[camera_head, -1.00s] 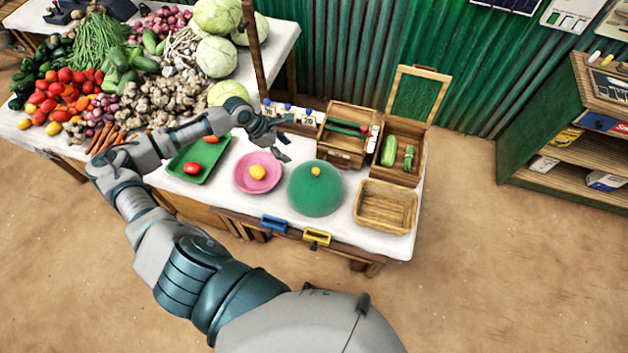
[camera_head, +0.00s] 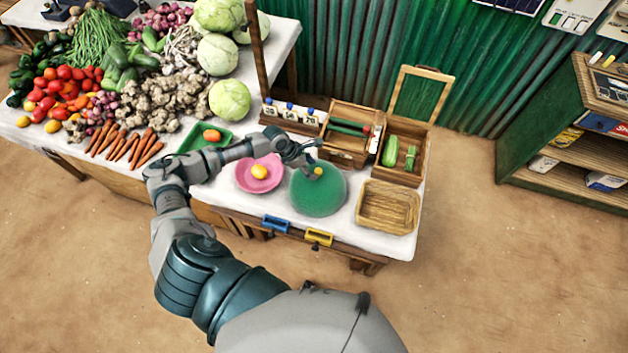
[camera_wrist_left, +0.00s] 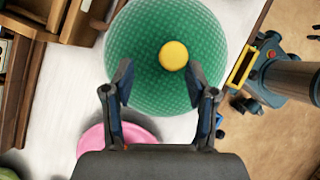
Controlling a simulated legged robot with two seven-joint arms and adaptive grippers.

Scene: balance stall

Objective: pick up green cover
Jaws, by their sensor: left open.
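The green cover (camera_head: 318,193) is a round, woven-looking dome with a yellow knob (camera_head: 319,171) on top. It sits on the white-topped table beside a pink plate. In the left wrist view the cover (camera_wrist_left: 140,45) fills the upper middle, and its knob (camera_wrist_left: 173,56) lies beyond and between my fingertips. My left gripper (camera_head: 310,157) is open and empty, close to the knob on the cover's far side; its two fingers (camera_wrist_left: 168,80) also show in the left wrist view. I cannot tell whether it touches the cover. My right gripper is not in view.
The pink plate (camera_head: 247,183) holds a yellow item (camera_head: 259,172). A wicker basket (camera_head: 389,206) stands right of the cover. Wooden boxes (camera_head: 352,152) with vegetables stand behind it, one with a raised lid (camera_head: 420,95). Blue (camera_head: 275,224) and yellow (camera_head: 318,237) handles are on the front edge.

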